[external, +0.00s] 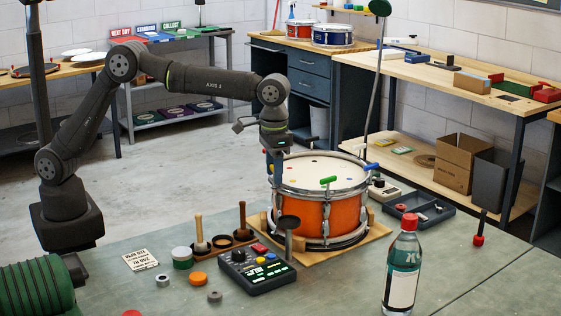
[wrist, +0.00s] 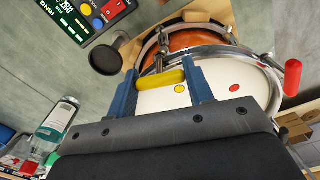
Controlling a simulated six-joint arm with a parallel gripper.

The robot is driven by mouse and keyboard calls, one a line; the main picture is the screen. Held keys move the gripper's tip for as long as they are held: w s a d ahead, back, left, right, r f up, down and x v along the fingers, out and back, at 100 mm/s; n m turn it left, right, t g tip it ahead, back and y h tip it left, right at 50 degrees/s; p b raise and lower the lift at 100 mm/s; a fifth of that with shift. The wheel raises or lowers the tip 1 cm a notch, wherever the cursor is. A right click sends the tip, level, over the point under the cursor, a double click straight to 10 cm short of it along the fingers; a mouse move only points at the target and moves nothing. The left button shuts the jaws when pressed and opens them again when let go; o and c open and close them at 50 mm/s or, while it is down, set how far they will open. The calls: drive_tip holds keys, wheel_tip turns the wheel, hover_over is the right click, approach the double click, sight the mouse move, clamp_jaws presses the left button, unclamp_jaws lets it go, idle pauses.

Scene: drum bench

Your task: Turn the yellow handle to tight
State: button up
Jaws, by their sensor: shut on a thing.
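The yellow handle (wrist: 172,77) is a short rounded bar at the drum's rim in the wrist view. My gripper (wrist: 160,76) has its two blue fingers on either side of it, shut on it. The orange drum (external: 298,212) has a white head and chrome hoops and stands upright on a wooden base. In the external view my gripper (external: 276,160) points down at the drum's left rim, and the yellow handle is mostly hidden there.
A green handle (external: 328,180) and a blue handle (external: 371,166) stand on the rim; a red handle (wrist: 292,77) shows in the wrist view. A dark cup (external: 288,222) on a stem stands close to the drum, beside a control box (external: 257,270). A bottle (external: 402,270) stands in front.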

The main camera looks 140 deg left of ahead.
drive_tip(key=m, duration=0.4)
drive_tip(key=shift+m, duration=0.3)
drive_tip(key=shift+o, duration=0.2)
drive_tip(key=m, duration=0.4)
drive_tip(key=shift+m, duration=0.3)
drive_tip(key=m, duration=0.4)
drive_tip(key=shift+m, duration=0.3)
drive_tip(key=m, duration=0.3)
drive_tip(key=shift+m, duration=0.3)
drive_tip(key=shift+c, duration=0.2)
drive_tip(key=m, duration=0.3)
drive_tip(key=shift+m, duration=0.3)
drive_tip(key=m, duration=0.3)
drive_tip(key=shift+r+m, duration=0.1)
drive_tip(key=shift+m, duration=0.2)
drive_tip(key=m, duration=0.3)
drive_tip(key=shift+m, duration=2.1)
